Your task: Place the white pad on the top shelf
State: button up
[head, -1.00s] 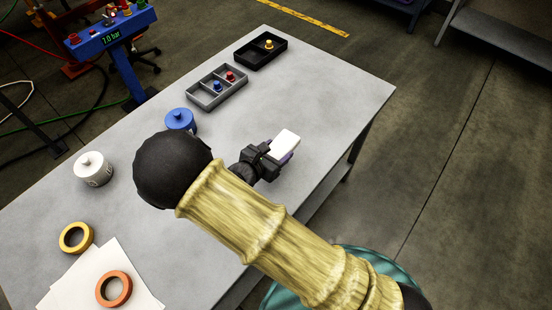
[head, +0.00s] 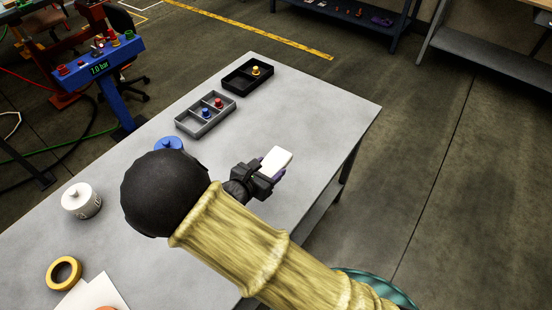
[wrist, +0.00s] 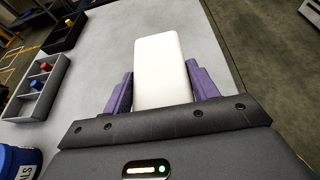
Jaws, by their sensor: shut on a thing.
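The white pad (head: 276,160) is a small white block with rounded corners. My gripper (head: 268,172) is shut on it, over the grey table (head: 310,110) near its right edge. In the wrist view the white pad (wrist: 162,70) sits between the two purple fingers and points away from the palm. I cannot tell how high it is above the table. A lower shelf board (head: 320,205) shows under the table's right side. A dark blue shelf unit (head: 393,38) stands at the far back, and a grey bench or shelf (head: 490,60) at the back right. I cannot tell which holds the top shelf.
On the table are a grey divided tray (head: 190,127) with red and blue pieces, a black tray (head: 240,88) with a yellow piece, a blue pot (head: 168,143), a white pot (head: 80,201) and a yellow tape roll (head: 63,273). The floor right of the table is open.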

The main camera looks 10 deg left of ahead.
jog(key=w+d+f+m+h+p, duration=0.1)
jog(key=d+f, duration=0.1)
jog(key=d, duration=0.3)
jog(key=w+d+f+m+g+h+p, duration=0.1)
jog(key=w+d+f, duration=0.1)
jog(key=d, duration=0.3)
jog(key=w+d+f+m+h, duration=0.1)
jog(key=d+f, duration=0.1)
jog(key=d, duration=0.3)
jog(key=shift+w+d+f+g+h+p, duration=0.1)
jog(key=shift+w+d+g+h+p, duration=0.2)
jog(key=shift+g+p, duration=0.1)
jog(key=s+d+f+m+g+h+p, duration=0.1)
jog(key=d+f, duration=0.1)
jog(key=d, duration=0.5)
jog(key=s+d+f+m+g+h, duration=0.1)
jog(key=d+f+m, duration=0.1)
jog(key=d, duration=0.5)
jog(key=shift+d+f+m+g+h+p, duration=0.3)
jog(key=shift+f+g+p, duration=0.1)
jog(key=shift+f, duration=0.1)
jog(key=shift+s+a, duration=0.1)
